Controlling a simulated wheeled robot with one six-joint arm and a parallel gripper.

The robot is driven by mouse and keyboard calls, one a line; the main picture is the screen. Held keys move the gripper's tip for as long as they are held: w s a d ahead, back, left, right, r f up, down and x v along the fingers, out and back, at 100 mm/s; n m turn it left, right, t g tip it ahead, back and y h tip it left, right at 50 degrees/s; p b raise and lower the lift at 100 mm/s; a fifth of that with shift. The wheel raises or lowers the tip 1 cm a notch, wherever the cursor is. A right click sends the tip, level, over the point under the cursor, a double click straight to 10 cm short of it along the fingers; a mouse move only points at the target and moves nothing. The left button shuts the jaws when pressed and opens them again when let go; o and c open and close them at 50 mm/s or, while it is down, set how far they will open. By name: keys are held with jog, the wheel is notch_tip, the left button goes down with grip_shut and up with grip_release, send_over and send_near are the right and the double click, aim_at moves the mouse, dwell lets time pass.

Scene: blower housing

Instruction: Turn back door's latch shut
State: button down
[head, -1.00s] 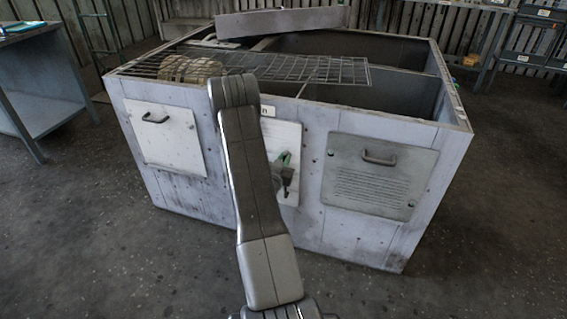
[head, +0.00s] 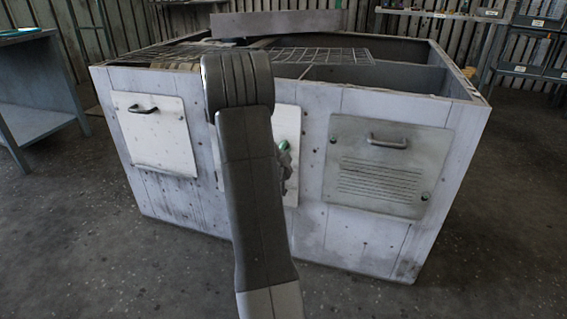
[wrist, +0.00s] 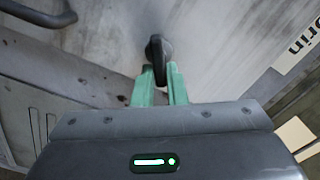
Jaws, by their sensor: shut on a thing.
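My gripper (wrist: 160,86) has green fingers closed on a dark, rounded latch (wrist: 157,47) on a pale panel in the wrist view. In the head view my gripper (head: 284,148) is at the white middle panel (head: 291,122) of the housing, largely behind my own arm. The latch is hidden in the head view. The fingers cover part of the latch in the wrist view, so I cannot tell its exact turn angle. I cannot tell from the frames which panel is the back door.
The large grey blower housing (head: 365,245) has an open top with a wire grille (head: 318,55). A white panel with a black handle (head: 155,135) is on the left, a louvred grey panel (head: 385,165) on the right. A bench (head: 35,120) stands far left. Floor in front is clear.

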jog(key=shift+f+m+b, duration=0.2)
jog(key=shift+m+b, duration=0.35)
jog(key=shift+m, duration=1)
jog(key=shift+f+m+b, duration=0.2)
jog(key=shift+m+b, duration=0.3)
jog(key=shift+m, duration=1.05)
jog(key=c, duration=1.5)
grip_release()
jog(key=shift+s+a, duration=0.1)
jog(key=p+v, duration=0.2)
jog(key=v, duration=1.1)
jog(key=shift+s+a, duration=0.1)
jog(key=shift+s, duration=0.2)
jog(key=shift+w, duration=0.15)
